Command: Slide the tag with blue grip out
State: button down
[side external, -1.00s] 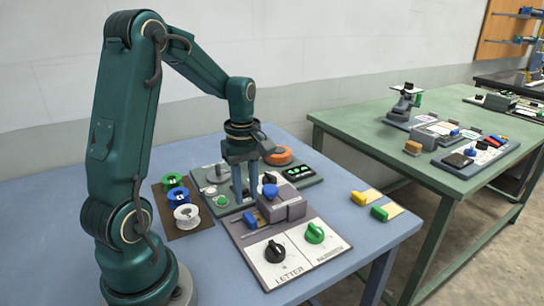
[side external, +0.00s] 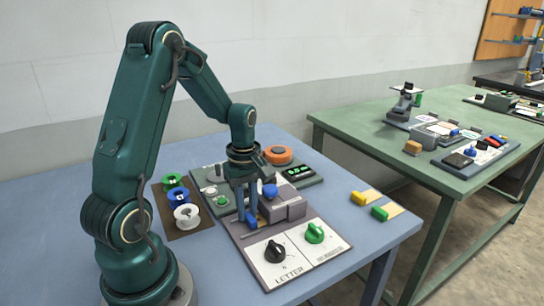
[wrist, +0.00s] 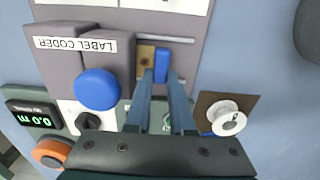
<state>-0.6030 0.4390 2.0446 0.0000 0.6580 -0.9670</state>
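The tag with the blue grip sits at the label coder (wrist: 82,45), a grey block. In the wrist view its blue grip (wrist: 161,62) stands beside a brass-coloured plate (wrist: 146,54) in a narrow slot area. In the side view the blue grip (side external: 250,218) is partly hidden by my fingers. My gripper (side external: 247,214) points down at the grip. In the wrist view my gripper (wrist: 161,76) has its two fingers apart, one on each side of the blue grip. A gap seems to show between them; contact cannot be made out.
A round blue knob (side external: 270,190) stands close to my fingers on the coder. Black (side external: 275,251) and green (side external: 314,233) knobs are on the front panel. Several spools, one white (side external: 187,215), are at the left. Tags with yellow (side external: 366,198) and green (side external: 380,213) grips lie right.

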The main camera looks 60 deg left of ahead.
aim_at(227, 229)
jog(key=shift+s+d, duration=0.15)
jog(key=shift+s, duration=2.45)
jog(key=c, duration=0.7)
grip_release()
jog(key=shift+r, duration=2.6)
